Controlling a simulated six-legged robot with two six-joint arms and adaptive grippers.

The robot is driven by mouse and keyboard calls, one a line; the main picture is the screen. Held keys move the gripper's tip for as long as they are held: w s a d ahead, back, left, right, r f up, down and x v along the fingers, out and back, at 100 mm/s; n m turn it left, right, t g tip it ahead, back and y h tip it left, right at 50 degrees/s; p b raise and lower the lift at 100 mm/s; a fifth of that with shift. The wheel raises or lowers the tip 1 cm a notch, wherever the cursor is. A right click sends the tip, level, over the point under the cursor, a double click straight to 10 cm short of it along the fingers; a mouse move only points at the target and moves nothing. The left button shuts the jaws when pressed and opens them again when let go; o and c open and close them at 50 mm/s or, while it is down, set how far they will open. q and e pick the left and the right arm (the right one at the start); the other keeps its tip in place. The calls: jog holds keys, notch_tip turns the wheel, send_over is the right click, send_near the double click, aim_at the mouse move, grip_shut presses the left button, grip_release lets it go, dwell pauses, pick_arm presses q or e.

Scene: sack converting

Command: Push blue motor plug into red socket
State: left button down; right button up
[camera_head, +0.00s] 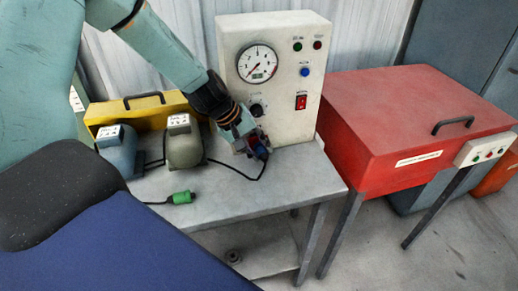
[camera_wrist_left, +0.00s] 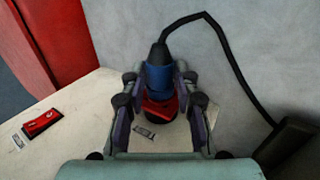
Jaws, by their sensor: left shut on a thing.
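My left gripper (camera_head: 256,146) is at the lower front of the cream control cabinet (camera_head: 290,110). It is shut on the blue motor plug (camera_head: 261,153). In the left wrist view the plug (camera_wrist_left: 158,77) sits between the two fingers (camera_wrist_left: 160,112), with its black cable leaving the back end. The red socket (camera_wrist_left: 160,106) shows just beyond the plug's front end, between the fingers. Plug and socket overlap in this view, and I cannot tell how deep the plug sits. The gripper hides the socket in the head view. My right gripper is not in view.
A green plug (camera_head: 182,197) lies on the grey table (camera_head: 240,211). A blue-grey motor (camera_head: 119,153) and an olive motor (camera_head: 184,146) stand left of the gripper, before a yellow case (camera_head: 139,112). A red cabinet (camera_head: 405,115) stands at the right.

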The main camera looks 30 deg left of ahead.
pick_arm(q)
jog(key=shift+w+a, duration=0.1)
jog(key=shift+a, duration=0.05)
jog(key=c, duration=0.9)
grip_release()
jog(key=shift+c, duration=0.2)
jog(key=shift+r, duration=0.1)
jog(key=v, duration=1.1)
jog(key=shift+r, duration=0.3)
jog(key=shift+s+a, duration=0.1)
jog(key=shift+s, duration=0.2)
